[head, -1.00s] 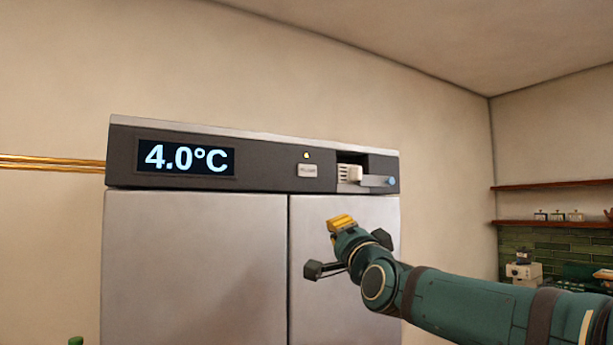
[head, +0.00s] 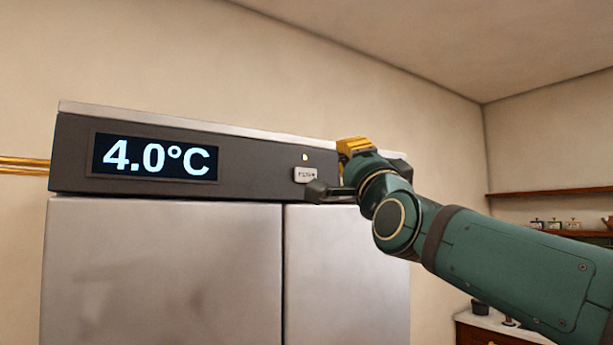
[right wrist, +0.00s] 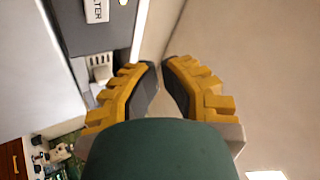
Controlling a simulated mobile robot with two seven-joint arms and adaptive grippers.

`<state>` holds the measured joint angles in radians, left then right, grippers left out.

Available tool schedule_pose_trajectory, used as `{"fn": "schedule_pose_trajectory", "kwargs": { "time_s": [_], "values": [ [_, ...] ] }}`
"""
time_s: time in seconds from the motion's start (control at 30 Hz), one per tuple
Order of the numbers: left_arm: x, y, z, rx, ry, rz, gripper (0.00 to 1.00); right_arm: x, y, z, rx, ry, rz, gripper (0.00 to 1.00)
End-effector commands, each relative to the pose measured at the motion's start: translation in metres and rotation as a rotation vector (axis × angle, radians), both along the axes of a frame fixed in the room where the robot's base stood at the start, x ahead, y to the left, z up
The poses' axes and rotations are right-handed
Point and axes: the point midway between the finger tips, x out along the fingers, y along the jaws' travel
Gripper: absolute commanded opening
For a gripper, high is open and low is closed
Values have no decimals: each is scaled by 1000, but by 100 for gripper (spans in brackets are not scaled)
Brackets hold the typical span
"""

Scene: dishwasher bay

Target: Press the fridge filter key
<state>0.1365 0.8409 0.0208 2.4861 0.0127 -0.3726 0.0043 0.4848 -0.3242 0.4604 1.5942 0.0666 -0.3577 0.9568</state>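The fridge filter key (head: 304,174) is a small pale, labelled key on the dark control panel of the fridge, right of the 4.0°C display (head: 155,158). A small lit lamp (head: 305,157) sits above it. In the right wrist view the key (right wrist: 97,10) shows at the top left, cut by the frame edge. My right gripper (head: 354,146) is just right of the key in the head view, apparently in front of the panel. A dark part of my right arm partly covers the key's lower right. My left gripper is out of view.
Steel fridge doors (head: 165,270) fill the space below the panel. A pale vent piece (right wrist: 100,70) sits in a panel recess in the right wrist view. Shelves (head: 555,192) with small jars are at the right. The wall above is clear.

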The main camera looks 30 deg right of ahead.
Motion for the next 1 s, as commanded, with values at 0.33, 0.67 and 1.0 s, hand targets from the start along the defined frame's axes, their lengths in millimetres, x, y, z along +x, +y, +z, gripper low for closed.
{"fn": "schedule_pose_trajectory", "kwargs": {
  "time_s": [0.33,0.67,1.0],
  "values": [
    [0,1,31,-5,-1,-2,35,29,1,3,1,7,-1,0],
    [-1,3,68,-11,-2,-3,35,69,5,2,2,3,3,0],
    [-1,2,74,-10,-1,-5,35,88,7,0,1,1,1,0]
  ]
}}
